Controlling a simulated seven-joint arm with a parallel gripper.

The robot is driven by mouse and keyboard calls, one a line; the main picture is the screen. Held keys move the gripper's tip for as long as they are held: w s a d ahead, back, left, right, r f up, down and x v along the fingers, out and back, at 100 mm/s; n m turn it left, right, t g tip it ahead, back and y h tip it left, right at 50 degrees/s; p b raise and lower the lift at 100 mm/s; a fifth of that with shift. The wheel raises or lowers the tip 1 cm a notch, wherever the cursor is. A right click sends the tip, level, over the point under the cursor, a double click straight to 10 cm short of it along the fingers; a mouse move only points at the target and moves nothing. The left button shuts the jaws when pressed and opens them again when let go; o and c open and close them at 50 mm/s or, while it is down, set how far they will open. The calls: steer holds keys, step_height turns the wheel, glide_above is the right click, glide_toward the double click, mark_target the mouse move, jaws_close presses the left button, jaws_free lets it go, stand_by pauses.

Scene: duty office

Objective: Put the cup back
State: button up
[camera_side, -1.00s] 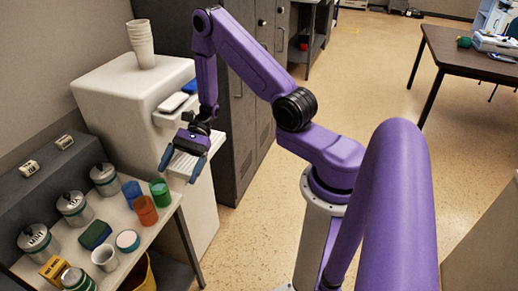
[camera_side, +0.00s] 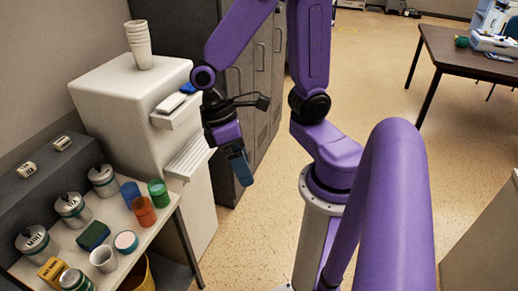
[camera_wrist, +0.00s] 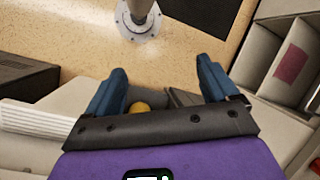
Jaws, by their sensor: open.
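Several cups stand on the counter in the side view: a white cup (camera_side: 103,259) near the front, a blue cup (camera_side: 131,192), an orange cup (camera_side: 144,212) and a green cup (camera_side: 159,194) near the right edge. A stack of white cups (camera_side: 140,46) stands on top of the white dispenser (camera_side: 125,90). I cannot tell which cup the task means. My gripper (camera_side: 242,172) hangs in the air right of the dispenser's ribbed tray (camera_side: 188,158), apart from all cups. In the wrist view my gripper (camera_wrist: 163,72) has its blue fingers spread, with nothing held between them.
Dark lockers (camera_side: 245,130) stand behind my gripper. A brown table (camera_side: 470,55) is far right. The floor between is clear.

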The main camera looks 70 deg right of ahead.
steer(key=shift+s+d+r+n+t, duration=0.25)
steer(key=shift+s+r+n+t, duration=0.4)
steer(key=shift+n, duration=0.4)
steer(key=shift+s+d+r+n+t, duration=0.2)
steer(key=shift+s+r+n+t, duration=0.3)
steer(key=shift+n+t, duration=0.45)
steer(key=shift+s+d+r+n+t, duration=0.25)
steer(key=shift+s+r+n+t, duration=0.3)
steer(key=shift+n, duration=0.65)
